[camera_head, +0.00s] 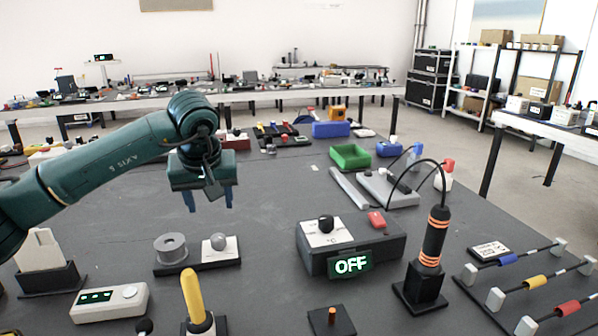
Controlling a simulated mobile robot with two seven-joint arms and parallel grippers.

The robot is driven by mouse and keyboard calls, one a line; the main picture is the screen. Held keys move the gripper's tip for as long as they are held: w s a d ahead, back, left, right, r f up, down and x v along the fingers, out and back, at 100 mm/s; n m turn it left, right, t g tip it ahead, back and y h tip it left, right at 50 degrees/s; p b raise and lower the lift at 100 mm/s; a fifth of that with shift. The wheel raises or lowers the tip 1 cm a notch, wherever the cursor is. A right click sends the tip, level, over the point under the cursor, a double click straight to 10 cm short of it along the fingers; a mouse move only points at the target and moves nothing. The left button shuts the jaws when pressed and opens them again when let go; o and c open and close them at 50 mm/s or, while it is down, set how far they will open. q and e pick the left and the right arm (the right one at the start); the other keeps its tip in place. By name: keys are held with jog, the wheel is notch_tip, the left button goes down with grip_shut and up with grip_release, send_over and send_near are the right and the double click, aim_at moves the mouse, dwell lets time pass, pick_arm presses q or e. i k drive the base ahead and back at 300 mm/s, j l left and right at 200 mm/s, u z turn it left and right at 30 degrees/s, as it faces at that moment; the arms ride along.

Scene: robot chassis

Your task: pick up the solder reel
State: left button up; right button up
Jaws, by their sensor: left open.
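The solder reel (171,248) is a grey spool with a hole in its top. It sits at the left end of a dark base (198,268), beside a silver ball on a white block (220,247). My left gripper (208,200) comes in from the left and hangs above the table, with its blue fingers pointing down. It is open and empty, above and beyond the reel, and not touching it. My right gripper is not in view.
A soldering station (350,243) with an OFF display stands right of the reel. A soldering iron (434,240) stands upright in its holder. A yellow-handled tool (193,297) and a white box (110,302) are nearer. A green bin (350,157) lies farther back.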

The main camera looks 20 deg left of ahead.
aim_at(174, 253)
jog(key=k, duration=1)
